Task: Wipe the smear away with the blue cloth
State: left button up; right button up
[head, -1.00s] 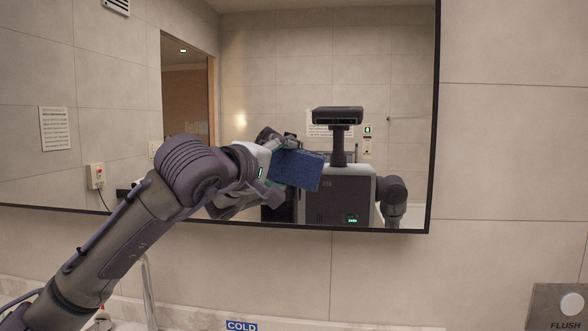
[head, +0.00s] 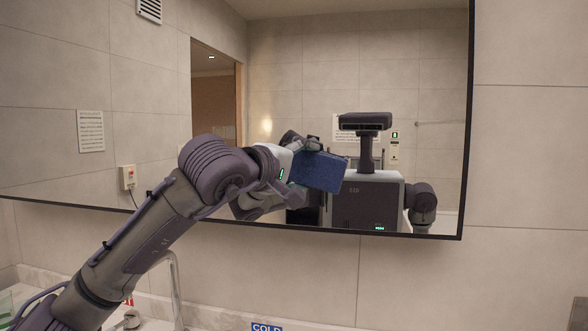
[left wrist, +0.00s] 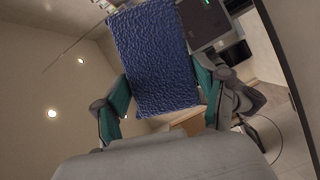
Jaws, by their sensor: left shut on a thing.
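The blue cloth (head: 322,172) is a rectangular textured pad in front of the mirror (head: 430,60). My left gripper (head: 302,146) is shut on it. In the left wrist view the cloth (left wrist: 153,60) stands up between the two teal fingers of my left gripper (left wrist: 165,95). Mirrored parts of my arm overlap the gripper in the head view, so I cannot tell whether the cloth touches the glass. I cannot make out a smear on the mirror. My right gripper is not in view.
The mirror has a thin dark frame (head: 350,235) and reflects my body and a doorway. Below it are a tap (head: 175,280) and a blue COLD label (head: 267,327). Bare tiled wall (head: 530,150) lies to the right.

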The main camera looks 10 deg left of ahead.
aim_at(322, 168)
pick_arm(q)
jog(key=shift+d+b, duration=0.65)
jog(key=shift+d, duration=3.4)
jog(key=shift+f, duration=0.1)
jog(key=shift+w+a+b, duration=0.1)
jog(key=shift+a+b, duration=0.45)
jog(key=shift+a, duration=1.85)
jog(key=a, duration=0.5)
jog(key=shift+a, duration=0.3)
jog(key=shift+s+d+b, duration=0.1)
jog(key=shift+s+b, duration=0.1)
jog(key=shift+b, duration=0.1)
